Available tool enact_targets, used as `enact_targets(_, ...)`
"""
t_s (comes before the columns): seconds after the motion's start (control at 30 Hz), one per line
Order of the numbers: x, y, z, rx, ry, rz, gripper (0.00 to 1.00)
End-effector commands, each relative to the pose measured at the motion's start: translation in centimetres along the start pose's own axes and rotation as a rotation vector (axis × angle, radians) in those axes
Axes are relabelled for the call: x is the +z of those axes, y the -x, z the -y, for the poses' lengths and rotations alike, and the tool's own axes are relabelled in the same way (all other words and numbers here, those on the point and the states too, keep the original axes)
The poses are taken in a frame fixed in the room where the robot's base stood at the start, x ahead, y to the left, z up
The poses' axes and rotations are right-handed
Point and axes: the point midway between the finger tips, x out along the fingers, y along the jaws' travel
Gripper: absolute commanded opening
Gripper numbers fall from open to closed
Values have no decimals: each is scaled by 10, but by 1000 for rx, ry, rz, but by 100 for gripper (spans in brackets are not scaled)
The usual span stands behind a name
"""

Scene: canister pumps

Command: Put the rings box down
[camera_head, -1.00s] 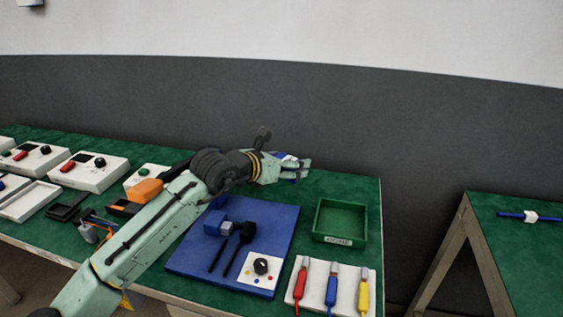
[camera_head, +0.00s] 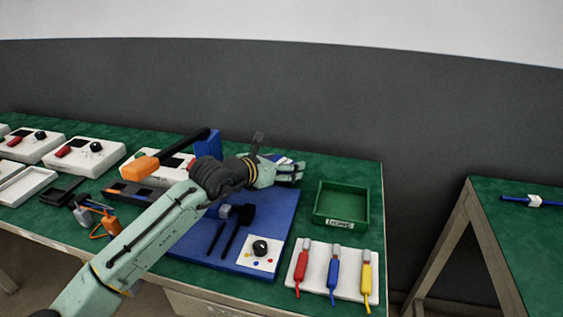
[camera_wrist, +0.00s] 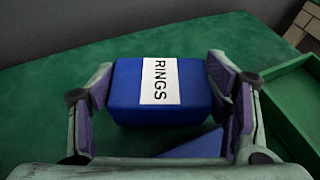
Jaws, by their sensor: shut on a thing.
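The rings box (camera_wrist: 125,90) is a blue block with a white label reading RINGS. My gripper (camera_wrist: 168,92) is shut on it, with one finger at each side, as the wrist view shows. In the head view my gripper (camera_head: 290,170) is over the back of the green bench, left of the green tray (camera_head: 320,200). The box is mostly hidden there behind the fingers. The green bench top (camera_wrist: 40,110) shows close behind and beside the box. I cannot tell whether the box touches it.
The green tray also shows at the right of the wrist view (camera_wrist: 285,80). A blue mat (camera_head: 285,225) with dark tools and a white dial plate (camera_head: 260,265) lies in front. A white holder (camera_head: 317,285) carries red, blue and yellow tools. Bare bench lies behind the tray.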

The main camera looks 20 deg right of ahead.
Motion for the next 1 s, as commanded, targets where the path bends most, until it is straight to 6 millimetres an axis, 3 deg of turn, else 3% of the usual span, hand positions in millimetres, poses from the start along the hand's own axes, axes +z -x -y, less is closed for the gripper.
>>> enact_targets(0.93,-12,-5,0,-1,-1,0,37)
enact_targets(0.97,-11,-5,0,-1,-1,0,72)
enact_targets(1.0,-11,-5,0,-1,-1,0,74)
